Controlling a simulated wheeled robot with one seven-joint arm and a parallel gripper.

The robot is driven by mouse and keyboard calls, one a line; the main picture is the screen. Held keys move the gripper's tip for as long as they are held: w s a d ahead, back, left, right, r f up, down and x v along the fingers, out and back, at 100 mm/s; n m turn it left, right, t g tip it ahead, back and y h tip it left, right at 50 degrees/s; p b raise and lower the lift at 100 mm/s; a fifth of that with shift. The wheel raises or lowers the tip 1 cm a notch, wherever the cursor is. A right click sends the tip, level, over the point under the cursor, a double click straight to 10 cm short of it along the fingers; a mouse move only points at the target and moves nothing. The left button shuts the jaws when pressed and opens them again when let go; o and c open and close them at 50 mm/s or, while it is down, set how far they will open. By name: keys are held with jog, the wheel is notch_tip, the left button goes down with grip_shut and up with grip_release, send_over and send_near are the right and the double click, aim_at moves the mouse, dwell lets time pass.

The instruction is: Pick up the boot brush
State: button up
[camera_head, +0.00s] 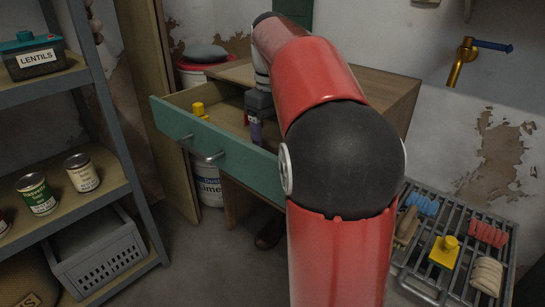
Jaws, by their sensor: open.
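I cannot single out the boot brush with certainty. A brown, elongated item (405,227) that could be a brush lies at the left side of the slatted metal rack at lower right. My gripper (254,122) is over the open green-fronted drawer (215,146) of the wooden desk, small and partly hidden by my red arm. It is open. A purple item (256,132) shows right at its tip, and whether they touch is unclear. A yellow item (200,110) stands at the drawer's left. Most of the drawer's inside is hidden.
The slatted rack (425,285) also bears blue, red, yellow and cream items. A grey shelf (110,190) with tins stands at left. A white lime bucket (209,187) sits below the drawer. A brass tap (463,62) juts from the right wall.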

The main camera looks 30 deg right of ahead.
aim_at(271, 139)
jog(key=f, duration=0.2)
jog(key=f+b, duration=0.1)
jog(key=f, duration=0.2)
jog(key=shift+w, duration=0.2)
jog(key=c, duration=1.1)
